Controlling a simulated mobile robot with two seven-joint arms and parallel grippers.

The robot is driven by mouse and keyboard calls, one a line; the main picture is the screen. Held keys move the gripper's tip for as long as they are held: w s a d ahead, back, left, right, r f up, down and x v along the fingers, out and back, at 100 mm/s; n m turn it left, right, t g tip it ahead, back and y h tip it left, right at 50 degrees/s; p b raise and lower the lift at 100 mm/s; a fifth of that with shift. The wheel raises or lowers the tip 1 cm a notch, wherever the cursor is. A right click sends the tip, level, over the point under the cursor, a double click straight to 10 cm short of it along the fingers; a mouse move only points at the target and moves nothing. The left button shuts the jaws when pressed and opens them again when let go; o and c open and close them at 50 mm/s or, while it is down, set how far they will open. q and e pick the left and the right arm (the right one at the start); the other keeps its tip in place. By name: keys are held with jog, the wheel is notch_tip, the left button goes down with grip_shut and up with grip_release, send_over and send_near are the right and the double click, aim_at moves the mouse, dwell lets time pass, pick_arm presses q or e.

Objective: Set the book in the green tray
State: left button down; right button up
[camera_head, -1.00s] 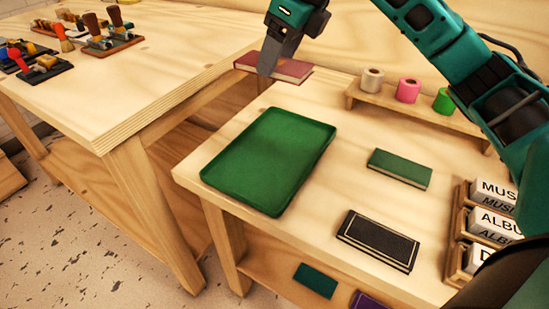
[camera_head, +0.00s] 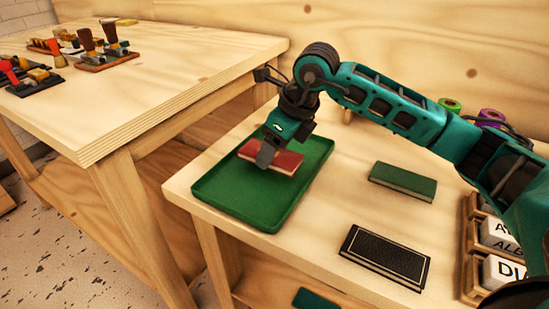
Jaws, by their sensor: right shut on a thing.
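A red book (camera_head: 285,161) is at the far half of the green tray (camera_head: 223,198), inside its outline. I cannot tell whether it touches the tray floor or is held just above it. My right gripper (camera_head: 267,155) is shut on the red book from above and hides part of its near left side. A green book (camera_head: 403,181) and a black book (camera_head: 386,256) lie flat on the table to the right of the tray. My left gripper is not in view.
Foil rolls (camera_head: 490,118) show behind my right arm at the back right. A wooden rack with label cards (camera_head: 497,236) stands at the right edge. A higher table (camera_head: 150,75) with brushes and tools (camera_head: 104,50) is at the left. The tray's near half is bare.

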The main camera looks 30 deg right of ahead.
jog(key=shift+f, duration=1.05)
jog(key=shift+f+b, duration=0.25)
jog(key=shift+b, duration=0.05)
jog(key=o, duration=1.2)
jog(key=shift+r, duration=0.1)
